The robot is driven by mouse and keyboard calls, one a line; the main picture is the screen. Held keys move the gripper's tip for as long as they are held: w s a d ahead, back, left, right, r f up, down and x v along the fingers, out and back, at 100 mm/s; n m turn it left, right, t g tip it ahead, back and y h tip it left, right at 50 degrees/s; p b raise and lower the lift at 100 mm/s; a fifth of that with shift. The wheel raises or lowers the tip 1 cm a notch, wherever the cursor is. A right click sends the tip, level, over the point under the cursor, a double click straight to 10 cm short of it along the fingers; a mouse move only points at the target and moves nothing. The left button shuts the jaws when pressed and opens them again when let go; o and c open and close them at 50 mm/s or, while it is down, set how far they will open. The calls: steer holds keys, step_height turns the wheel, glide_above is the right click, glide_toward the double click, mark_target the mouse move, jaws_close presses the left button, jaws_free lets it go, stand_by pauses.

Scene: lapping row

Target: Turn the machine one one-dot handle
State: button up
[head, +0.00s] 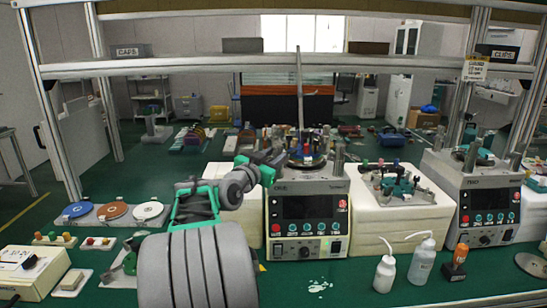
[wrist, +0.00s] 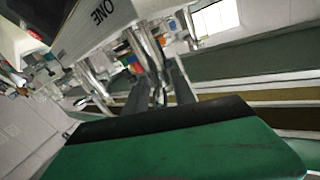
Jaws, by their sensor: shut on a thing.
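Machine one (head: 278,216) is a pale box with a dark screen, knobs and a round plate on top, standing in the middle of the bench. Its label "ONE" shows upside down on the machine one housing in the wrist view (wrist: 84,32). My gripper (head: 276,160) is at the machine's upper left edge, at the height of its top. In the wrist view, my gripper's dark fingers (wrist: 166,92) are closed around a slim metal handle (wrist: 147,52) beside the machine. Dot marks are too small to read, and the grip is partly hidden.
A second similar machine (head: 490,190) stands at the right. White bottles (head: 386,270) and an orange-capped bottle (head: 456,264) stand at the front right. Coloured discs (head: 115,210) lie at the left. An overhead shelf beam (head: 200,65) crosses above the bench.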

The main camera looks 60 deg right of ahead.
jaws_close()
stand_by(0.8)
